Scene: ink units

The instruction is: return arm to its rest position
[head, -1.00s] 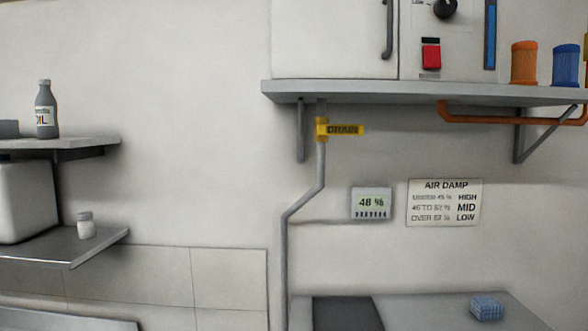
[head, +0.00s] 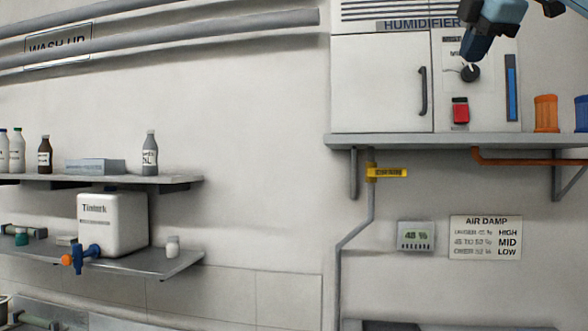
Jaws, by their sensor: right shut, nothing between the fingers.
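My right gripper (head: 474,58) is in the upper right of the head view, in front of the humidifier's control panel. Its fingers are shut and empty, with the tips just above the black knob (head: 469,73); I cannot tell whether they touch it. My right arm comes in from the top right corner. My left gripper is not in the head view.
The humidifier (head: 381,83) stands on a wall shelf (head: 450,142) with orange and blue cups. A yellow-tagged drain pipe (head: 371,205) runs below. At left, two shelves hold bottles and a white tank (head: 112,228) with a tap. The wall between is clear.

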